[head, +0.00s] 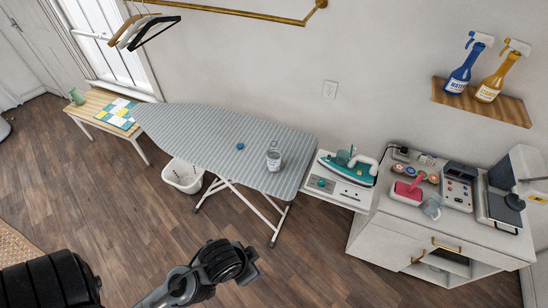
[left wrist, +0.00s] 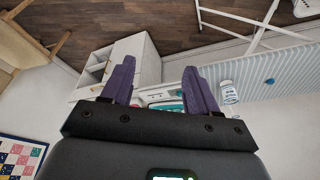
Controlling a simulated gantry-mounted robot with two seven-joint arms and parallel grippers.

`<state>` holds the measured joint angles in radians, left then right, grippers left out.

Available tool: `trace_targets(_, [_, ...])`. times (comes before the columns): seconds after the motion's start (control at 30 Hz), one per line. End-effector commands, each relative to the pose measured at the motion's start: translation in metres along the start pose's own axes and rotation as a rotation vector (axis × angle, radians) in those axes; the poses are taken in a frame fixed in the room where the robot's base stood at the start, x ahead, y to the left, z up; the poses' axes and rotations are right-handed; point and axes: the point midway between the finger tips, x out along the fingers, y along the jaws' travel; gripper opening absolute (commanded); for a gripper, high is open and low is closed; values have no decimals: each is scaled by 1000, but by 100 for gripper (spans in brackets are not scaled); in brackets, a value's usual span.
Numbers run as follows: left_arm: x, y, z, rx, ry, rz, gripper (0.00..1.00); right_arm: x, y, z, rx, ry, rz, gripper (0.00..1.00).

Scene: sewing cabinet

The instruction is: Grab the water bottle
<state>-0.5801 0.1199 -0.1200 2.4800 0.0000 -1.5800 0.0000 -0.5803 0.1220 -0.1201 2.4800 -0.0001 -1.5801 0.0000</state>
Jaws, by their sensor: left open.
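The blue bottle cannot be made out in the left wrist view. My right gripper is not in view.
A striped ironing board (head: 210,136) bears a small can-like container (head: 274,160). An iron (head: 347,168) rests on a white stand right of it. A white cabinet (head: 400,240) carries several devices and a pink-handled item.

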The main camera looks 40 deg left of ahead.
Motion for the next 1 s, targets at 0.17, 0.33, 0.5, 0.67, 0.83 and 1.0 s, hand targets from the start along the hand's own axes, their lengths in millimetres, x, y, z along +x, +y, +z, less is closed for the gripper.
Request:
trace_targets(0.17, [0,0,0,0,0,0,59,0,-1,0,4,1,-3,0])
trace_targets(0.33, [0,0,0,0,0,0,68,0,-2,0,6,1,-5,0])
trace_targets(0.5, [0,0,0,0,0,0,94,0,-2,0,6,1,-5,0])
trace_targets(0.67, [0,0,0,0,0,0,97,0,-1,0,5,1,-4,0])
trace_targets(0.83, [0,0,-1,-5,4,0,97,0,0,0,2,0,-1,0])
trace_targets(1.0, [-1,0,-21,-17,109,1,97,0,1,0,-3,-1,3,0])
